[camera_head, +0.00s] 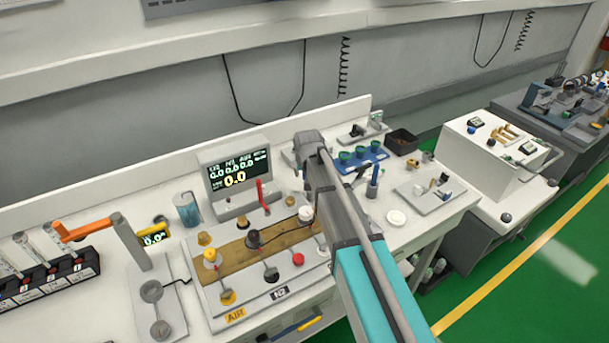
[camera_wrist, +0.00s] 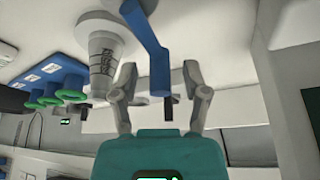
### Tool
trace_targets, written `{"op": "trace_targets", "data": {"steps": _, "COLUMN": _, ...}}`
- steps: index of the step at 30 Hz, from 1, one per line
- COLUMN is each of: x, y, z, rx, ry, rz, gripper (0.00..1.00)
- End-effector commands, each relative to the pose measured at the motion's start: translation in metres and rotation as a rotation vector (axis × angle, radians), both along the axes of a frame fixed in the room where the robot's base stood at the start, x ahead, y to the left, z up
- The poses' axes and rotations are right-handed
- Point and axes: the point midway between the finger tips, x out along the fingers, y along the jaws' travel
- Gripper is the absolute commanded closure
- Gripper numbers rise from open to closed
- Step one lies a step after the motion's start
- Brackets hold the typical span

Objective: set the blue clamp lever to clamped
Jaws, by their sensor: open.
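The blue clamp lever (camera_wrist: 158,70) runs down from the top middle of the wrist view as a bent blue bar. Its lower end lies between the two fingers of my gripper (camera_wrist: 162,92). The fingers are open, with a visible gap on either side of the bar; I cannot tell how deep it sits between them. In the head view a small upright blue handle (camera_head: 373,174) stands just right of my arm, and it looks like the same lever. My fingertips cannot be made out there.
A blue rack with green-rimmed cups (camera_head: 362,157) stands behind the handle and also shows in the wrist view (camera_wrist: 45,78). A labelled pale cup (camera_wrist: 104,55) is close left of the lever. A grey plate with fittings (camera_head: 430,192) lies to the right. A monitor (camera_head: 236,176) stands left.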

Motion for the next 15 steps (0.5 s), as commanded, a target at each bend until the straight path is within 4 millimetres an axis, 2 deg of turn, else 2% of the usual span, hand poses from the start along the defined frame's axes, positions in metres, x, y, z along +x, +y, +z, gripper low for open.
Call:
{"op": "trace_targets", "data": {"steps": 8, "x": -0.0001, "y": 0.0004, "z": 0.0000, "rx": 0.000, "ry": 0.000, "rz": 0.001, "gripper": 0.43}}
{"op": "trace_targets", "data": {"steps": 15, "x": -0.0001, "y": 0.0007, "z": 0.0000, "rx": 0.000, "ry": 0.000, "rz": 0.001, "gripper": 0.87}}
